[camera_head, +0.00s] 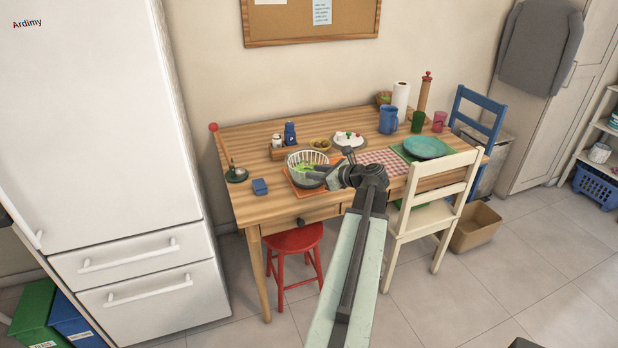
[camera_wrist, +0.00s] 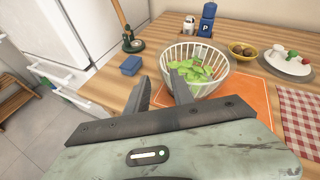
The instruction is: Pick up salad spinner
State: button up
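The salad spinner is a white slatted basket (camera_wrist: 213,55) with green leaves (camera_wrist: 197,73) inside, on an orange placemat (camera_wrist: 250,97) on the wooden table. In the head view the salad spinner (camera_head: 308,157) stands near the table's front edge, left of my gripper (camera_head: 332,176). In the wrist view my gripper (camera_wrist: 163,82) has its two fingers apart with a gap between them. The right finger overlaps the basket's near left side in the picture. I cannot tell whether it touches the basket. Nothing shows held between the fingers.
A blue box (camera_wrist: 130,65) lies left of the basket. A blue pepper shaker (camera_wrist: 207,20), a bowl of brown items (camera_wrist: 242,50) and a white plate (camera_wrist: 288,63) stand behind it. A white chair (camera_head: 432,205) and a red stool (camera_head: 295,240) stand at the table's front.

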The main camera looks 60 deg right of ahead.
aim_at(293, 169)
jog(key=b+x, duration=0.4)
jog(key=x, duration=0.8)
jog(key=shift+w+a, duration=0.1)
jog(key=shift+w, duration=0.05)
jog(key=shift+r, duration=0.1)
jog(key=shift+a, duration=0.1)
grip_shut()
dwell(0.9)
